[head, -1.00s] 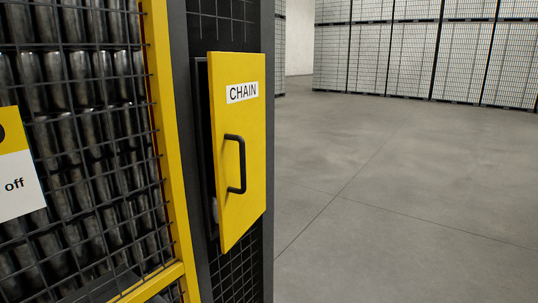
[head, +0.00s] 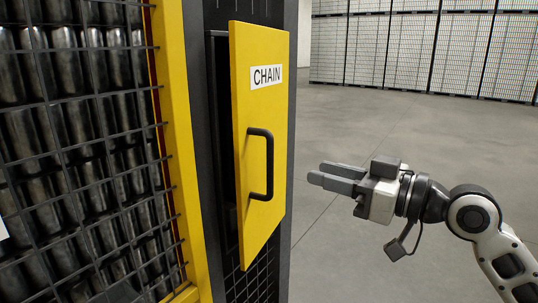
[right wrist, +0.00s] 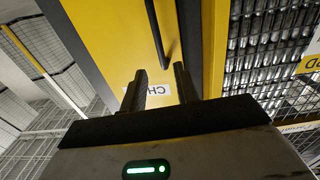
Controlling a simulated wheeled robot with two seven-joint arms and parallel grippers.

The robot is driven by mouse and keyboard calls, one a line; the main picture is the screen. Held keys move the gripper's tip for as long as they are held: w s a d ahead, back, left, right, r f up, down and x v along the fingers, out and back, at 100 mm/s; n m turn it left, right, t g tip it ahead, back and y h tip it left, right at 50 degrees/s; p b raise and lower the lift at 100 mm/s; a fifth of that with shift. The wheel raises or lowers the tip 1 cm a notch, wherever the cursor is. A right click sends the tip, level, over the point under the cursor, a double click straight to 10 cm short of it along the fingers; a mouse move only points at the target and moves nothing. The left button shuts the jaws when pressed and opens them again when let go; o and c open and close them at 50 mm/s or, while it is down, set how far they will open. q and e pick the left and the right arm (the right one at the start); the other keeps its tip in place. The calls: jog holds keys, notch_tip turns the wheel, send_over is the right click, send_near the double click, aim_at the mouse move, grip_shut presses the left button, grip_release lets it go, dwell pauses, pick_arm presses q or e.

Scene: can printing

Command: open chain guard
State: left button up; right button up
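The chain guard (head: 250,130) is a yellow door panel with a white "CHAIN" label (head: 267,76). It stands ajar, with a dark gap along its left edge. Its black D-shaped handle (head: 269,165) is upright on the panel's face. My right gripper (head: 319,173) is to the right of the handle, pointing at it and apart from it. In the right wrist view the two fingers (right wrist: 160,72) are spread with nothing between them. The handle (right wrist: 157,38) and yellow panel (right wrist: 108,45) show beyond the fingertips there. My left gripper is not in view.
A yellow frame post (head: 178,150) and black mesh (head: 75,160) with dark cans behind it stand at the left. Stacked pallets of cans (head: 420,50) line the far back. The grey floor (head: 400,125) to the right is clear.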

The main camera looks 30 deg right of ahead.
jog(key=p, duration=0.3)
send_over(270, 192)
jog(key=d, duration=0.1)
jog(key=shift+w+a, duration=0.3)
jog(key=shift+a, duration=0.05)
grip_shut()
